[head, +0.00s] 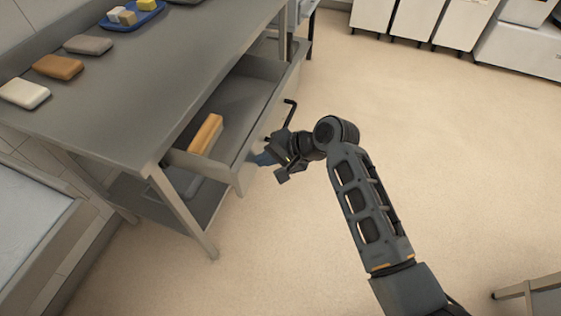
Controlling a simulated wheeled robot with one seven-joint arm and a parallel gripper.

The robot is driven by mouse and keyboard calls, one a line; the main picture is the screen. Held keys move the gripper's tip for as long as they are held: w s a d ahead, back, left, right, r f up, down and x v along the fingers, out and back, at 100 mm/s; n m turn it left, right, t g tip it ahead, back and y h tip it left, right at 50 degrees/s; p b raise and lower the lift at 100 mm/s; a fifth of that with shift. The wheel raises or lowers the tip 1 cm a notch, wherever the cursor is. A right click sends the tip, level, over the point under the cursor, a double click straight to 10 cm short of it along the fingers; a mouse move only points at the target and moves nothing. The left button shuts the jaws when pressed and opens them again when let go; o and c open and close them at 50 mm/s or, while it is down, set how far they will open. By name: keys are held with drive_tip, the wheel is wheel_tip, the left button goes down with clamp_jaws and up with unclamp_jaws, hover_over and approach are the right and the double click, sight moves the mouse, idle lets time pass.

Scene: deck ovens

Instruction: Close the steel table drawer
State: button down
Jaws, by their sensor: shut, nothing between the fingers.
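The grey steel table (130,100) stands at the left in the head view. Its drawer (270,68) is pulled out toward the right, and an orange-tan block (206,134) lies inside it. My gripper (263,160) is at the outer side of the drawer front, low and near its closer end. Its fingers are shut with nothing held. The fingertips are small and partly hidden, so I cannot tell whether they touch the front. A dark bar-shaped piece shows just above the gripper, and I cannot tell what it belongs to.
On the tabletop lie a white block (23,93), a brown block (58,67), a grey block (88,44) and a blue tray (133,17) with small blocks. A lower shelf (205,205) is under the drawer. White cabinets (415,20) line the back. The floor at the right is mostly clear.

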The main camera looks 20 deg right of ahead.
sight(200, 142)
drive_tip(key=w+a+b, duration=0.1)
drive_tip(key=w+a, duration=0.2)
drive_tip(key=a, duration=0.1)
drive_tip(key=w+a+b, duration=0.1)
drive_tip(key=w+a, duration=0.3)
drive_tip(key=a, duration=0.1)
drive_tip(key=w+a+b, duration=0.2)
drive_tip(key=w+a, duration=0.1)
drive_tip(key=a, duration=0.2)
drive_tip(key=shift+w+a, duration=0.1)
drive_tip(key=shift+w, duration=0.1)
